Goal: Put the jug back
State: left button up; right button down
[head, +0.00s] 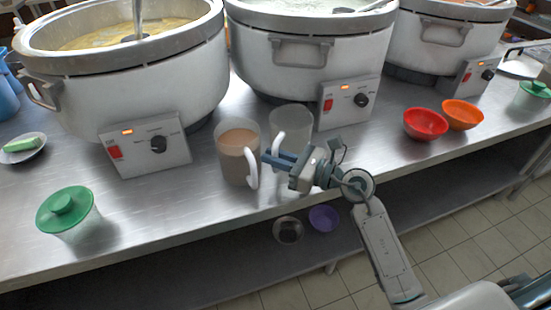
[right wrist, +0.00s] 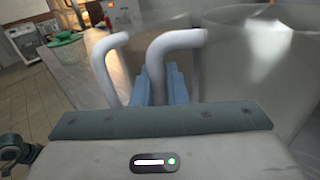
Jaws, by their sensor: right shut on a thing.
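An empty-looking clear jug (head: 292,122) with a white handle is at the counter's front, below the middle pot. A second jug (head: 232,158) holding brown liquid is close on its left, its white handle facing front right. My right gripper (head: 274,161) reaches in from the right with its blue fingers at the handles. In the right wrist view the fingers (right wrist: 160,88) are shut around the clear jug's handle (right wrist: 168,52), and the other jug's handle (right wrist: 104,68) is just left of them. The clear jug's base is partly hidden, so I cannot tell whether it touches the counter. My left gripper is not in view.
Three large white pots with control boxes (head: 145,145) line the back of the steel counter (head: 150,215). A green-lidded tub (head: 68,212) stands front left. Red (head: 425,124) and orange (head: 463,114) bowls sit to the right. Clear counter lies between tub and jugs.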

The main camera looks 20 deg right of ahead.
jog(key=shift+f, duration=0.2)
jog(key=c, duration=1.5)
grip_release()
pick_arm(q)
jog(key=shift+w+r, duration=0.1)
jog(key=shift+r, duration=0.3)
pick_arm(e)
jog(key=shift+o, duration=0.2)
